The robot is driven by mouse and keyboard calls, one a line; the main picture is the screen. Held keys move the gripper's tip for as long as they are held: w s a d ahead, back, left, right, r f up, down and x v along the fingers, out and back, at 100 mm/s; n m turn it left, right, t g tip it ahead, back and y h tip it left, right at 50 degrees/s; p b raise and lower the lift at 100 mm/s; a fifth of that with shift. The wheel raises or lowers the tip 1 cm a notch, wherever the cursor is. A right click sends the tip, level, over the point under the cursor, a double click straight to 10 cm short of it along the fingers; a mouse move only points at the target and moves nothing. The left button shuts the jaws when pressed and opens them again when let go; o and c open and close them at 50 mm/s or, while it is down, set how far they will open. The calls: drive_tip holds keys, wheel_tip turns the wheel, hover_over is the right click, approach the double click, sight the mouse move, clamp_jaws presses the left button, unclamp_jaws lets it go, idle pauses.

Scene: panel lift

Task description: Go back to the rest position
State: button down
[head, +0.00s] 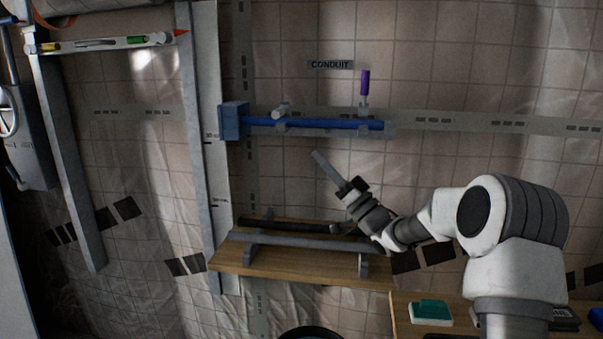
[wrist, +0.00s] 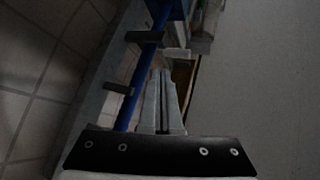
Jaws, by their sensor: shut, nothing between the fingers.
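My gripper (head: 318,157) is in front of the tiled wall in the head view, below the blue conduit and above the wooden shelf. Its fingers point up and left. In the wrist view my gripper (wrist: 163,75) has its two fingers together with nothing between them. The blue conduit (head: 330,124) runs level along the wall from a blue box (head: 234,120) at its left end. It also shows in the wrist view (wrist: 150,62), to the left of the fingers. My gripper appears apart from it.
A wooden shelf (head: 300,269) carries a grey bar (head: 300,241) and a dark bar behind it. A purple-handled tool (head: 364,84) stands upright at the conduit. A green-topped box (head: 431,312) lies on a lower right surface. A grey upright (head: 205,150) stands left of the conduit.

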drive_tip(key=s+d+f+m+g+h, duration=0.15)
drive_tip(key=s+d+h, duration=0.25)
drive_tip(key=s+h, duration=0.6)
drive_tip(key=s+d+f+m+g+h, duration=0.1)
drive_tip(key=s+d+m+g+h, duration=0.25)
drive_tip(key=s+h, duration=0.55)
drive_tip(key=s+f+n+g, duration=0.1)
drive_tip(key=s+f+g, duration=0.3)
drive_tip(key=s, duration=0.7)
drive_tip(key=s+f+g, duration=0.2)
drive_tip(key=s+f, duration=0.3)
drive_tip(key=s, duration=0.6)
wheel_tip(320, 180, up, 16)
drive_tip(key=s+p, duration=0.1)
drive_tip(key=p, duration=1.5)
drive_tip(key=shift+a+f, duration=0.15)
drive_tip(key=shift+a, duration=0.15)
